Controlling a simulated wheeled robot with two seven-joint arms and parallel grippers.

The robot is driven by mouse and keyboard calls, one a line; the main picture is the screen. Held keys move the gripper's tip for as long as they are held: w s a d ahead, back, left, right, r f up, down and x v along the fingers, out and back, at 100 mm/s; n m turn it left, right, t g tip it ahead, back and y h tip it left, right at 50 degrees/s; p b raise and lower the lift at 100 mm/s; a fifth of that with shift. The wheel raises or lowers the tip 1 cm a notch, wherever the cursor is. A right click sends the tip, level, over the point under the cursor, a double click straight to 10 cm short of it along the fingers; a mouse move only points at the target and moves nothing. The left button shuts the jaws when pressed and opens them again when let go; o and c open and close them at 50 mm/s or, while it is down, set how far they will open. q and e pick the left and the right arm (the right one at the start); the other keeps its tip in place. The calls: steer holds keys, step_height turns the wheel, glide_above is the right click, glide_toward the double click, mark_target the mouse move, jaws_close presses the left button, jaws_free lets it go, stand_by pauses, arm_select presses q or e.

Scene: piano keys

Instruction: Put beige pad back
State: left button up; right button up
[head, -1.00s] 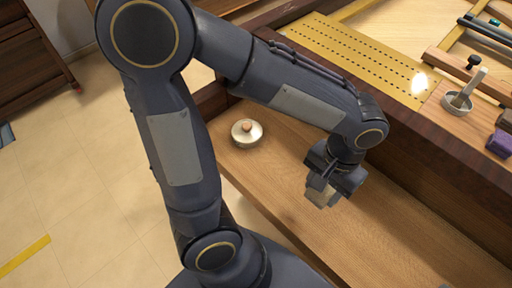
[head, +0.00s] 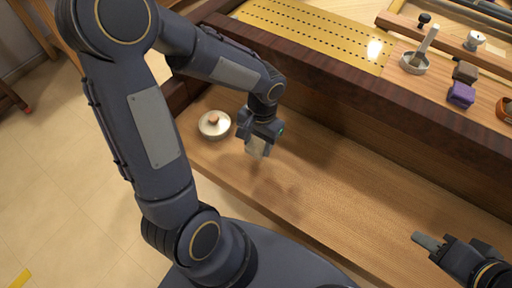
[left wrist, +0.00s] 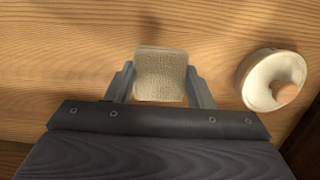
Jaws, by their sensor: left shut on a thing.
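The beige pad (head: 256,148) is a small, pale, rough-faced block held in my left gripper (head: 259,138) over the wooden shelf. In the left wrist view the beige pad (left wrist: 161,75) sits between the two grey fingers of my left gripper (left wrist: 160,88), one at each side. The wood shows behind it; I cannot tell the exact height of the pad above the shelf. My right gripper (head: 428,242) is at the lower right over the shelf's front part. Its fingers point left, and I cannot tell whether they are apart.
A round pale pot with an orange-brown knob (head: 214,124) stands on the shelf (head: 330,200), just left of my left gripper. Behind a dark raised rail are a perforated gold plate (head: 320,32), a small dish with a stick (head: 415,63), a brown block (head: 465,71) and a purple block (head: 461,94).

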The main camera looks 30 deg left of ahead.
mark_target(256, 149)
arm_select(q)
steer(key=shift+a+f, duration=0.2)
steer(key=shift+f, duration=0.1)
steer(key=shift+w+a+f+b, duration=0.15)
steer(key=shift+f+b, duration=0.15)
steer(key=shift+f, duration=1.35)
steer(key=shift+f, duration=0.2)
steer(key=o, duration=0.9)
steer(key=shift+o, duration=0.2)
steer(key=shift+r, duration=0.1)
